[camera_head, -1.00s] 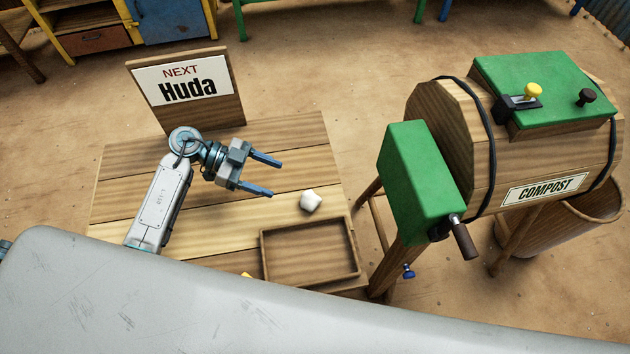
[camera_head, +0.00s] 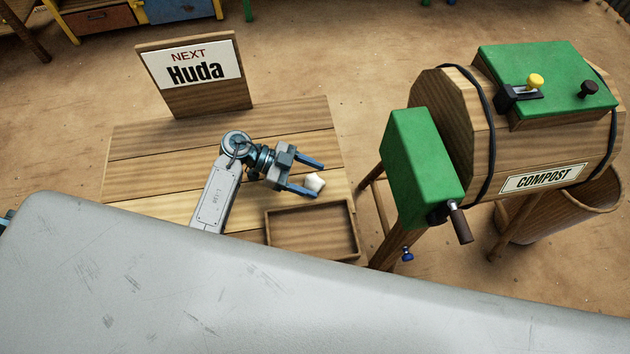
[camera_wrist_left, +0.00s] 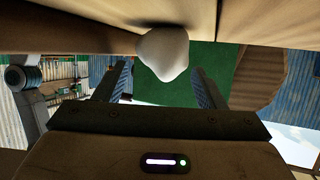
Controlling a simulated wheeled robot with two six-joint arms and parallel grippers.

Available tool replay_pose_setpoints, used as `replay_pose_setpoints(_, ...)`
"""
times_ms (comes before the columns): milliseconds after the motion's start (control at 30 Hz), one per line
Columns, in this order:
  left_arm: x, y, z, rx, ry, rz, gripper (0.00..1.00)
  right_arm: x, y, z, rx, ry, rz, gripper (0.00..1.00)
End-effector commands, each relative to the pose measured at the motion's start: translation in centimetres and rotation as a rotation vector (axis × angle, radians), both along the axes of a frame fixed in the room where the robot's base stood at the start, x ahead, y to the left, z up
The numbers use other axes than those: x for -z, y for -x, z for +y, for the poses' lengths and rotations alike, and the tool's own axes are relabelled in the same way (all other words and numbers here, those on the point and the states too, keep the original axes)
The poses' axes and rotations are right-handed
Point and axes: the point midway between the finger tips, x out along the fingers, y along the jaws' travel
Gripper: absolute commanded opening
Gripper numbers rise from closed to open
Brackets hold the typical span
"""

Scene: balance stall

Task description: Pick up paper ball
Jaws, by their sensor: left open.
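The white paper ball (camera_head: 315,183) lies on the wooden table (camera_head: 160,175), just behind the wooden tray. My left gripper (camera_head: 319,179) is open, its two blue fingers pointing right, with the ball at its fingertips. In the left wrist view the paper ball (camera_wrist_left: 163,55) shows near the top, between the lines of the two open fingers (camera_wrist_left: 160,82). Whether a finger touches the ball I cannot tell. My right gripper is not in view.
The empty shallow wooden tray (camera_head: 355,240) sits at the table's front right. The "NEXT Huda" sign (camera_head: 205,97) stands at the back. Right of the table is the compost drum (camera_head: 455,115) with a green box (camera_head: 420,160) and crank. A wooden bin (camera_head: 590,205) stands beyond.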

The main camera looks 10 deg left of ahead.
Motion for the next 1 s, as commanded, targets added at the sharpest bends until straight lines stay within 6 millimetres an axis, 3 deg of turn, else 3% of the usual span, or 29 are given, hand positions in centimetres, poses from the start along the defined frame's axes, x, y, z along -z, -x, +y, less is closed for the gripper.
replay_pose_setpoints(100,0.0,0.0,0.0,0.0,0.0,0.0,0.6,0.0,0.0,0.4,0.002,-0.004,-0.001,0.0)
replay_pose_setpoints(333,0.0,0.0,0.1,0.0,0.0,0.0,0.17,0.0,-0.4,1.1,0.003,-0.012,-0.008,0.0)
replay_pose_setpoints(800,-0.1,0.0,0.1,0.0,0.0,-0.001,0.15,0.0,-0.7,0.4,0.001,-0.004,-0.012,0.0)
replay_pose_setpoints(1000,-1.3,0.0,0.1,0.001,0.0,-0.004,0.15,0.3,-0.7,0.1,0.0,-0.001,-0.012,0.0)
